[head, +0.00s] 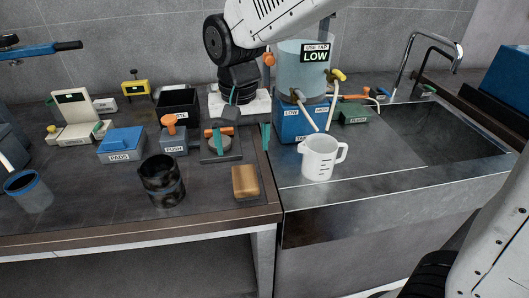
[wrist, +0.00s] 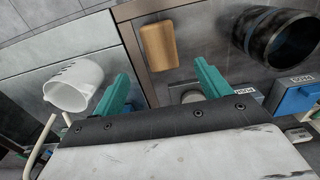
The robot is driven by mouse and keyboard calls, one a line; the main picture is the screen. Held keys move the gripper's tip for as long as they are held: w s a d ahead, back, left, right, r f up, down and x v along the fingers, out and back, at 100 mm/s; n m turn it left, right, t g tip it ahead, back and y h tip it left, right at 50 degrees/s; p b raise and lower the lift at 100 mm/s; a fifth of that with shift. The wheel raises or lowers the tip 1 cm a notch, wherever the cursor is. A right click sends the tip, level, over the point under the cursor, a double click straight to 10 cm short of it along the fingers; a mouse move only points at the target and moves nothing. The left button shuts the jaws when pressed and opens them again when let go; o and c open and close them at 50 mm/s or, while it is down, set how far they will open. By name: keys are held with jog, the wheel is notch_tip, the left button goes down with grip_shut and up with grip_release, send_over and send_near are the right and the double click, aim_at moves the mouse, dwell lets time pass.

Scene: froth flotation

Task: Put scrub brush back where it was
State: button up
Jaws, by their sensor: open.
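A tan, rounded block (head: 246,181), apparently the scrub brush, lies flat on a thin dark pad near the front edge of the counter. No bristles show. It also shows in the wrist view (wrist: 159,45) at the top middle, beyond my fingertips. My gripper (head: 236,144) hangs over the counter behind the block, its teal fingers spread wide. In the wrist view my gripper (wrist: 162,72) has nothing between its fingers, and the block is apart from them.
A dark mottled cup (head: 162,182) stands left of the block, and a white jug (head: 320,158) stands right of it by the sink (head: 455,135). A blue PADS box (head: 121,146) and a PUSH dispenser (head: 173,140) stand behind. A clear tank (head: 303,67) reads LOW.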

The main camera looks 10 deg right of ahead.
jog(key=s+d+r, duration=0.5)
jog(key=s+d, duration=0.3)
jog(key=d, duration=0.5)
jog(key=s+d+t, duration=0.1)
jog(key=s+d, duration=0.7)
jog(key=s, duration=0.3)
jog(key=shift+s+f, duration=0.2)
jog(key=shift+d, duration=0.1)
